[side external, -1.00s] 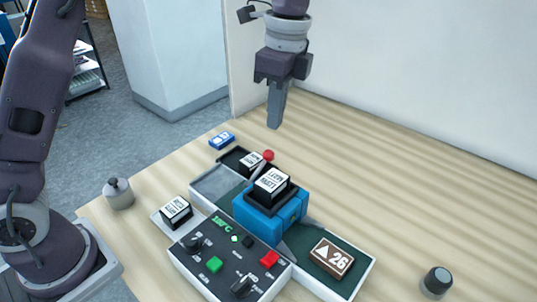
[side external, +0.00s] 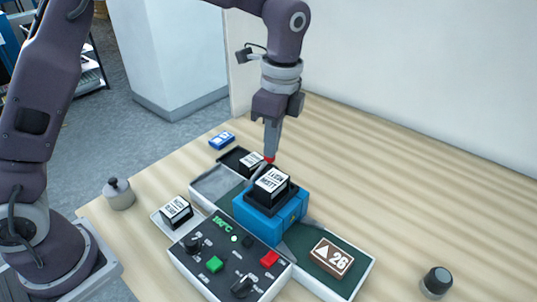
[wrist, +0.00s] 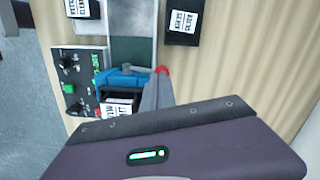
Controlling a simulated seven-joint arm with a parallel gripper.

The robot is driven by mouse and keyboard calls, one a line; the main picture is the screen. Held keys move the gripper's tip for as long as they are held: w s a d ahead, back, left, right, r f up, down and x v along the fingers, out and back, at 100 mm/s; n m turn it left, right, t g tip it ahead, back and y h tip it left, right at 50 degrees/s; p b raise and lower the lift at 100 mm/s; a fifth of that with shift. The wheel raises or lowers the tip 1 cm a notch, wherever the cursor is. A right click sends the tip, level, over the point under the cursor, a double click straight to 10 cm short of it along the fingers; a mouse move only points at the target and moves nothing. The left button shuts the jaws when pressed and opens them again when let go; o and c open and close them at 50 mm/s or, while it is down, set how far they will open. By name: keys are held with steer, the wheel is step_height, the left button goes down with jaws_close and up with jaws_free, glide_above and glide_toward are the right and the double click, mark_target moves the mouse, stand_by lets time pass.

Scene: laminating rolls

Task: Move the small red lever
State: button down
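The small red lever knob (side external: 269,160) sits at the back of the blue roll unit (side external: 262,222), beside the black-and-white labelled block (side external: 271,183) on top of that unit. My gripper (side external: 269,154) points down with its fingertips at the red knob and partly covers it. Its fingers look closed together, with nothing seen between them. In the wrist view the red knob (wrist: 162,70) shows just beyond the fingertips (wrist: 158,76). Whether the fingers touch the knob cannot be told.
A control box (side external: 228,262) with a green button, a red button and knobs stands in front. A brown block marked 26 (side external: 331,258) lies on the green bed at right. Labelled blocks, a grey weight (side external: 119,194) and a black knob (side external: 436,282) stand around.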

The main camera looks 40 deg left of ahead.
step_height(320, 180, down, 2)
steer(key=shift+f, duration=0.15)
steer(key=d, duration=0.2)
steer(key=w+d+r, duration=0.1)
steer(key=shift+r, duration=0.1)
stand_by(0.3)
step_height(320, 180, up, 7)
steer(key=shift+d, duration=0.3)
